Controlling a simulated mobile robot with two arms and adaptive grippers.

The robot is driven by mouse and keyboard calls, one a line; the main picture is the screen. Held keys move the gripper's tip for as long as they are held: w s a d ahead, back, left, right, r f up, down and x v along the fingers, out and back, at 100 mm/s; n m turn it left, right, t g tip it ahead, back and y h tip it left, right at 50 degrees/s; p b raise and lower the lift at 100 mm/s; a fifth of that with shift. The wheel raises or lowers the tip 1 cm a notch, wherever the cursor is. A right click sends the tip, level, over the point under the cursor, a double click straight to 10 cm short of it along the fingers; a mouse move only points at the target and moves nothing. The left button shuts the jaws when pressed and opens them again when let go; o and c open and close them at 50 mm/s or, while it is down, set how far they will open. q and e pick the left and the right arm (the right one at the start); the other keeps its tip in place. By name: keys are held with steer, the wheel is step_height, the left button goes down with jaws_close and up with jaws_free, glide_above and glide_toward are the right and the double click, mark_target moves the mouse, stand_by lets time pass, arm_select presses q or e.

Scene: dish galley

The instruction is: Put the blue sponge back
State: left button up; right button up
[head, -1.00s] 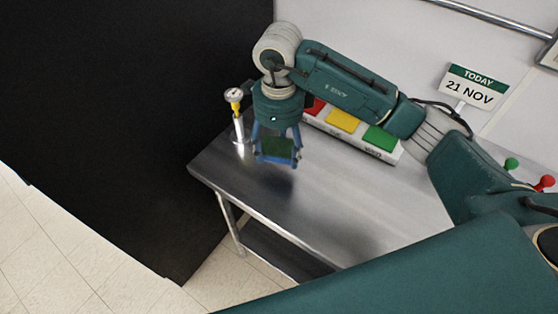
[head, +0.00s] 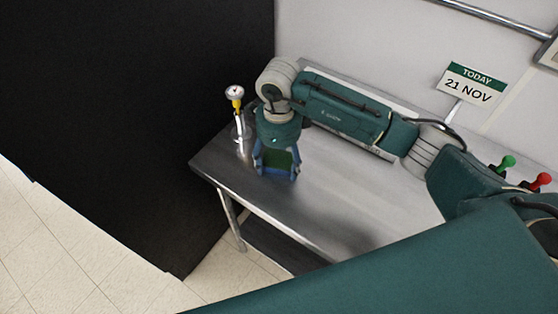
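My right gripper (head: 277,165) points down over the left end of the steel table, its fingers on either side of a flat piece with a dark green face (head: 279,161) and blue edges. I take this to be the blue sponge, with a green upper side. It is low, at or just above the tabletop; I cannot tell whether it touches. The fingers and wrist hide part of it. My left gripper is not in view.
A dial thermometer with a yellow collar (head: 237,97) stands in a clear or steel holder just left of the gripper on the steel table (head: 330,200). A "TODAY 21 NOV" sign (head: 473,84) and green and red knobs (head: 541,181) are at right. A black panel (head: 130,120) fills the left.

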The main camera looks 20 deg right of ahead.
mark_target(279, 163)
steer(key=shift+o, duration=0.6)
steer(key=shift+r, duration=0.3)
step_height(279, 163, up, 12)
steer(key=b, duration=0.3)
steer(key=shift+f, duration=0.1)
